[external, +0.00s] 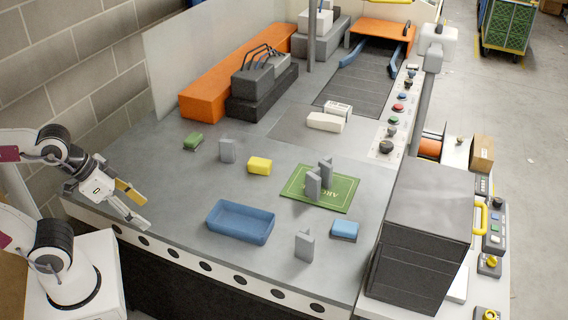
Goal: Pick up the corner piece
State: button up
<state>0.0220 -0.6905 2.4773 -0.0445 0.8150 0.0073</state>
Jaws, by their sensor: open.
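Several grey upright pieces stand on the grey table, and I cannot tell for sure which is the corner piece. One grey piece (304,246) with an angled shape stands near the front edge, right of the blue tray. Another grey block (227,151) stands at the back left. Two more grey pieces, a front one (313,185) and a rear one (326,167), stand close together on the green mat (292,187). My gripper (142,210) is open and empty at the table's left edge, well apart from all of these pieces.
A blue tray (240,223) looks empty. A yellow block (259,166), a green block (192,141), a blue block (344,230) and a white block (325,122) lie around. A dark box (420,235) stands at the right. The table's left part is clear.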

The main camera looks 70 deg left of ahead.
jog(key=w+d+r+t+h, duration=0.1)
jog(key=w+d, duration=0.2)
jog(key=w, duration=0.4)
jog(key=w+d+r+n+t+h, duration=0.1)
jog(key=w+d+t, duration=0.15)
jog(key=w, duration=0.45)
jog(key=w+d+r+t, duration=0.1)
jog(key=w+d+r, duration=0.1)
jog(key=w+d, duration=0.35)
jog(key=n+t+y, duration=0.4)
jog(key=n+y, duration=0.3)
jog(key=y, duration=0.4)
send_over(301, 249)
jog(key=s+d, duration=0.2)
notch_tip(301, 249, down, 18)
jog(key=f, duration=0.2)
jog(key=s+d+f+y, duration=0.1)
jog(key=s+f+y, duration=0.1)
jog(key=f, duration=0.1)
jog(key=shift+s+d+f+m, duration=0.15)
jog(key=shift+s+f+m, duration=0.05)
jog(key=shift+f+m, duration=0.15)
jog(key=shift+s+d+f, duration=0.15)
jog(key=shift+s+f, duration=0.1)
jog(key=shift+f, duration=0.35)
